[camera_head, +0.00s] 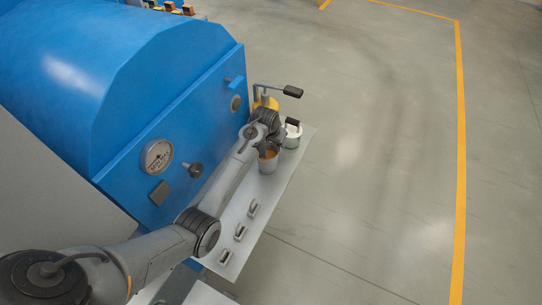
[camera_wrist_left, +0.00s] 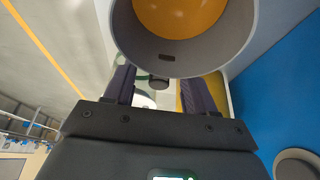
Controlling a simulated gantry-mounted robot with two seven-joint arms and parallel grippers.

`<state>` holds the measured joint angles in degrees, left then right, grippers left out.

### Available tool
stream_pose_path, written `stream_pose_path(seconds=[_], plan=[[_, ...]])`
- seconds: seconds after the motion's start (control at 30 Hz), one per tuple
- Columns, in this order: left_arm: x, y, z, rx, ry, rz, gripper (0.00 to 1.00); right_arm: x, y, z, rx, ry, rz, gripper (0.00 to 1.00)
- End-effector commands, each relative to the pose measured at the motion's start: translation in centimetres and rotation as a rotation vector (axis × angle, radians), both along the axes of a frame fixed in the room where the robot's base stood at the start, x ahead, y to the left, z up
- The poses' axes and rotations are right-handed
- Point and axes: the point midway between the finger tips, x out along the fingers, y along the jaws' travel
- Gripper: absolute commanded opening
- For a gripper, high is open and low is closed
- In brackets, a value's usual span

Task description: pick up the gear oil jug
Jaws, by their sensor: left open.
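One is a grey open cup with amber contents (camera_head: 267,164), large at the top of the left wrist view (camera_wrist_left: 172,60). One is a white vessel with a black handle (camera_head: 291,139). My left gripper (camera_head: 277,146) is open just above and behind the cup, close to the white vessel. In the wrist view the cup's rim overlaps the fingertips; contact cannot be told. My right gripper is out of view.
The blue machine (camera_head: 133,130) with a gauge (camera_head: 157,156) and knobs rises left of the shelf (camera_head: 274,197). Several small metal brackets (camera_head: 240,232) line the shelf's nearer part. Open floor lies to the right.

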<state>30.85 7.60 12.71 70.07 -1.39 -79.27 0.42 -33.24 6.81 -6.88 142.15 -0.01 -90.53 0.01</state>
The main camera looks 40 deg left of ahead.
Motion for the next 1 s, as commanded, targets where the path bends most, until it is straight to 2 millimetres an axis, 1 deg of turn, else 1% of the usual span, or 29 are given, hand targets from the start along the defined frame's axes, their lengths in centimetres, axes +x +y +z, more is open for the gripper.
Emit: stream_pose_path(seconds=[0.03, 0.2, 0.33, 0.53, 0.57, 0.9, 1.0], plan=[[0.2, 0.2, -0.9, 0.000, 0.001, 0.000, 0.55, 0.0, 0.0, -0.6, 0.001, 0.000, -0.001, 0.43], [0.9, 0.3, -2.6, 0.000, 0.001, 0.000, 0.55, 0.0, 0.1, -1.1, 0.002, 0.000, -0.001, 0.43], [1.1, 0.4, -3.0, 0.000, -0.001, 0.000, 0.55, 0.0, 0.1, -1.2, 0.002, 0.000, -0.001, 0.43], [1.1, 0.4, -3.0, 0.000, -0.001, 0.000, 0.55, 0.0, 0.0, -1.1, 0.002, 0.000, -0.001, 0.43], [1.1, 0.4, -3.0, 0.000, -0.001, 0.000, 0.52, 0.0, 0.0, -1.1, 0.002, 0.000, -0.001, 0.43], [1.1, 0.4, -3.0, 0.000, 0.000, 0.000, 0.00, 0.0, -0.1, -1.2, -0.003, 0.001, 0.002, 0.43], [1.1, 0.4, -3.0, 0.000, 0.000, 0.000, 0.00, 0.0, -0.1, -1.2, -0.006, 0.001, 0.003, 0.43]])
